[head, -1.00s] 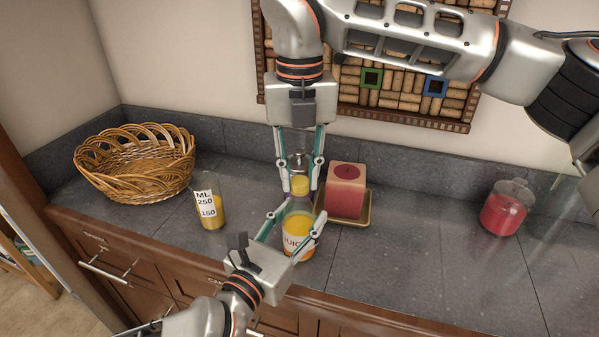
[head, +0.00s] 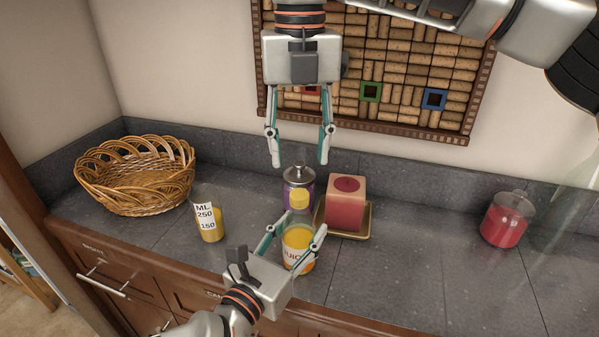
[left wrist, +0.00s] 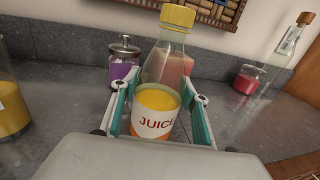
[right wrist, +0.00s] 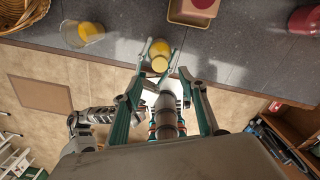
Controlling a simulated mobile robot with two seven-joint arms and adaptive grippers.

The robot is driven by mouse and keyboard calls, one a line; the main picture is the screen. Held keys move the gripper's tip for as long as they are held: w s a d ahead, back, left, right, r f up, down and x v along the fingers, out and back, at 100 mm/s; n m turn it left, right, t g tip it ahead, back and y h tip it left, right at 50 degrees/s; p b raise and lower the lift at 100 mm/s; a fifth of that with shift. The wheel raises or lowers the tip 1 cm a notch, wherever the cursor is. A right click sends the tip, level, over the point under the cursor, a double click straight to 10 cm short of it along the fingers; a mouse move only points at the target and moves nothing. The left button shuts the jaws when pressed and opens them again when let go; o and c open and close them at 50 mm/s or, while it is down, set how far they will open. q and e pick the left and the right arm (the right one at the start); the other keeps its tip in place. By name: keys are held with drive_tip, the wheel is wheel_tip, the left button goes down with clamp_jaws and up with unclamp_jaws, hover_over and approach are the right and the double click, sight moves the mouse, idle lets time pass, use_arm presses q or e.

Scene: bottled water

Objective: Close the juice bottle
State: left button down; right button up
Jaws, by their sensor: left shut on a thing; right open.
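The juice bottle (head: 297,258) is upright near the counter's front edge, clear with orange-yellow juice and a white "JUICE" label. Its yellow cap (head: 299,198) sits on top of the neck, also in the left wrist view (left wrist: 177,16); I cannot tell how tightly it is seated. My left gripper (head: 290,233) is shut on the bottle's body, one finger on each side. My right gripper (head: 298,162) is open and empty, above the cap and apart from it. The right wrist view looks down on the cap (right wrist: 160,63) between its fingers.
A purple jar (head: 297,176) stands close behind the bottle, with a red square candle (head: 345,205) on a tray to its right. A red jar (head: 505,222) stands far right; counter between is clear.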

drive_tip(key=shift+r, duration=2.1)
use_arm(q)
drive_tip(key=c, duration=1)
unclamp_jaws()
drive_tip(key=shift+c, duration=0.2)
drive_tip(key=v, duration=1.2)
drive_tip(key=shift+a, duration=0.1)
